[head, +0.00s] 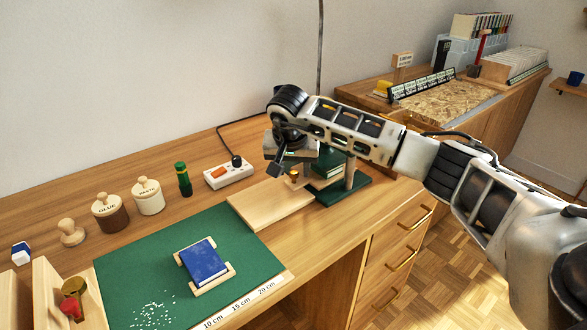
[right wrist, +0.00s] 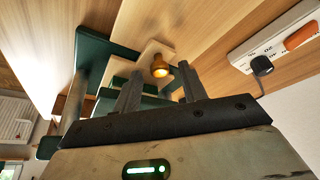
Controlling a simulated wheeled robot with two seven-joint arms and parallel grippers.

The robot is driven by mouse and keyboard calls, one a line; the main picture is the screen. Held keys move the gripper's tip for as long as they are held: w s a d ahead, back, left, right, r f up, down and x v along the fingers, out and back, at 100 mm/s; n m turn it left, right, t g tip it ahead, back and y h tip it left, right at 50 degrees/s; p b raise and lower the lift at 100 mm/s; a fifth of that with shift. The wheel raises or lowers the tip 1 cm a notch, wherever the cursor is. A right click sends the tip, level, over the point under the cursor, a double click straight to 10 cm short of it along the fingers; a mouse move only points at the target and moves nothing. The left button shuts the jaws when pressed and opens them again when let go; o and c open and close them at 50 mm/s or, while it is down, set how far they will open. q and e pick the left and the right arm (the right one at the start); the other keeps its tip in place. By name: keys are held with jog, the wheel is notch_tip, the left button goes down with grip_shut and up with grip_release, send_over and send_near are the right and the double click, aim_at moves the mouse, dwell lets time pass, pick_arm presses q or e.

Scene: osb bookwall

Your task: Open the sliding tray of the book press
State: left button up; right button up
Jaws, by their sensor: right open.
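The book press has a dark green base (head: 343,194) and stands at the back right of the desk, partly hidden by my right arm. Its pale wooden tray (head: 326,183) carries a brass knob, which shows clearly in the right wrist view (right wrist: 160,67). How far out the tray sits, I cannot tell. My right gripper (head: 288,171) is at the tray's knob end. In the right wrist view its two fingers (right wrist: 160,76) are apart, with the knob between them near the tips; I see no contact. My left gripper is not in view.
A pale board (head: 270,206) lies flat in front of the press. A green mat (head: 140,262) holds a blue book (head: 203,260) in a wooden cradle. Glue and paste jars are further left.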

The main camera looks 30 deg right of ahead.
jog(key=shift+f, duration=0.15)
jog(key=shift+c, duration=0.3)
grip_shut()
jog(key=a, duration=0.9)
jog(key=s+a+p, duration=0.1)
jog(key=a, duration=0.3)
jog(key=shift+a, duration=0.25)
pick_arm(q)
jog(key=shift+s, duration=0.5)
pick_arm(e)
jog(key=shift+o, duration=0.3)
grip_release()
